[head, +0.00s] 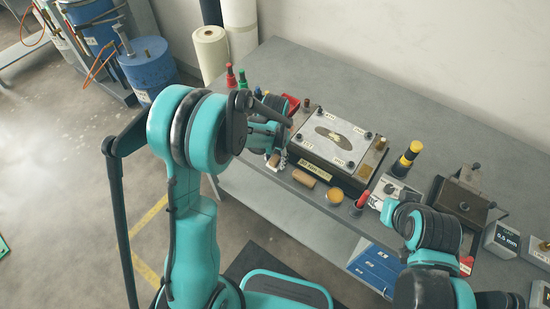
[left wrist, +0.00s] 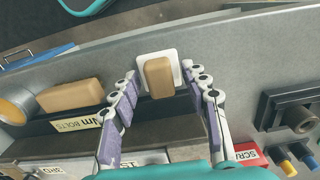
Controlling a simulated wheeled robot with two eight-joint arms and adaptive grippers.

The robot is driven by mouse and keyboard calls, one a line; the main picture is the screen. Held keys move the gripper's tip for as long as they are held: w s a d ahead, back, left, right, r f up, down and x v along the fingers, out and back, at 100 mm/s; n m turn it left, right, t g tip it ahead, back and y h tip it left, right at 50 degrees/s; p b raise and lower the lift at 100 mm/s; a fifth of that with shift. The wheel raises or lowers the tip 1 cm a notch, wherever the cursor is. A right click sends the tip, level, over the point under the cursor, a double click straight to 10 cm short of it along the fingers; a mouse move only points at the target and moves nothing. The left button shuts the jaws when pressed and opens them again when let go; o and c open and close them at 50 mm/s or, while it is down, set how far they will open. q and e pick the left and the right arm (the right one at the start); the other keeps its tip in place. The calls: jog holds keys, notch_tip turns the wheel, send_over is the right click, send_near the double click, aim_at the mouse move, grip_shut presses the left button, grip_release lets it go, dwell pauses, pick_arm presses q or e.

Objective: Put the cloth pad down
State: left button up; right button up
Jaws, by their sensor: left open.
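A small tan pad (left wrist: 158,77), which I take to be the cloth pad, rests on a white square (left wrist: 147,57) at the bench's front edge. It also shows in the head view (head: 273,160), partly hidden by my left gripper (head: 275,152). In the left wrist view my left gripper (left wrist: 163,78) is open, one finger on either side of the pad, with small gaps visible. A larger tan block (left wrist: 70,95) lies beside it. My right gripper (head: 378,202) is by the red-handled tool at the front edge; its fingers are too small to judge.
A metal fixture plate (head: 332,138) on a dark base stands on the grey bench (head: 300,66). A round orange tin (head: 334,196) and a yellow-black post (head: 407,158) are near it. A SCRAP label (left wrist: 247,154) lies right of my left gripper. The bench's back strip is clear.

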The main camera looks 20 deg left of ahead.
aim_at(275, 159)
pick_arm(q)
jog(key=shift+r, duration=0.3)
notch_tip(275, 159, up, 12)
jog(key=f+p, duration=0.1)
jog(key=p, duration=0.2)
jog(key=s+a+r+n+t, duration=0.1)
jog(key=s+r+n+t, duration=0.1)
jog(key=s, duration=0.6)
jog(key=s+a+r+n+t, duration=0.1)
jog(key=s+r+n+t, duration=0.1)
jog(key=s+r+t, duration=0.3)
jog(key=s+r, duration=0.2)
jog(key=s, duration=0.1)
jog(key=shift+s+a+r, duration=0.25)
jog(key=shift+s+a, duration=0.15)
notch_tip(275, 159, down, 7)
jog(key=b, duration=0.6)
